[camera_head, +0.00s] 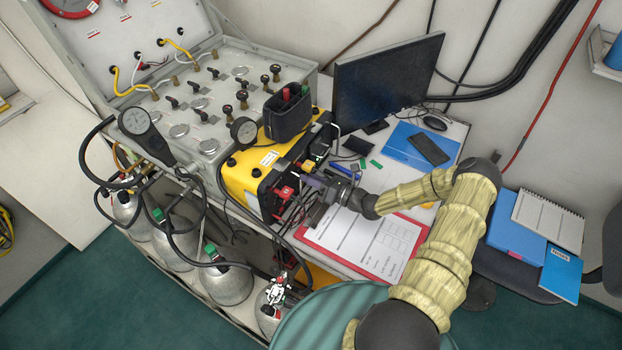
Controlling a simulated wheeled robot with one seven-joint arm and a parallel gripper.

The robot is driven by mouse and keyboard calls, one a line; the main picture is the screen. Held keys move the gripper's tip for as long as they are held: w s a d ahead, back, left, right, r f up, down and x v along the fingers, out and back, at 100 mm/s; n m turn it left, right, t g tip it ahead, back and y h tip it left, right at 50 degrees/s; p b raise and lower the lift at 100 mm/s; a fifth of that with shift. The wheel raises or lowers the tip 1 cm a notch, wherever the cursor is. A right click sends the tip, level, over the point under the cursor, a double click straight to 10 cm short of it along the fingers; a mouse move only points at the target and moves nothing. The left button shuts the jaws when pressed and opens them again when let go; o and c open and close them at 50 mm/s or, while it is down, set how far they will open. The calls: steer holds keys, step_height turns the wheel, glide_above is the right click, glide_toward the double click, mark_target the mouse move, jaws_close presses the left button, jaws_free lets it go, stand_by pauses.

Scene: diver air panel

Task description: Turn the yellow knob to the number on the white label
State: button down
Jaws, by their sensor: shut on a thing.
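The yellow knob (308,166) shows as a small yellow patch on the black front face of a yellow and black unit (243,178). My gripper (307,175) reaches this face from the right and is shut on the knob. The fingers hide part of the knob, so its pointer and setting cannot be read. A white label (268,158) is stuck on the unit's yellow top. Its print is too small to read here.
A red part (284,192) sits on the same face, left of my gripper. A monitor (385,82) stands behind, and a red clipboard (365,247) lies below my arm. Cables and cylinders (222,280) crowd the left. A grey valve panel (215,90) stands at the back left.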

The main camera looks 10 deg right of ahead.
steer(key=m, duration=0.6)
steer(key=shift+m, duration=0.4)
steer(key=m, duration=0.6)
steer(key=shift+t+h, duration=0.3)
steer(key=shift+t, duration=0.1)
steer(key=shift+m, duration=0.3)
steer(key=c, duration=1.3)
jaws_free()
steer(key=shift+o, duration=0.2)
steer(key=b+v, duration=0.5)
steer(key=v, duration=1.1)
steer(key=shift+s+d+f, duration=0.1)
steer(key=shift+d, duration=0.1)
steer(key=shift+s+d, duration=0.3)
steer(key=shift+s, duration=0.1)
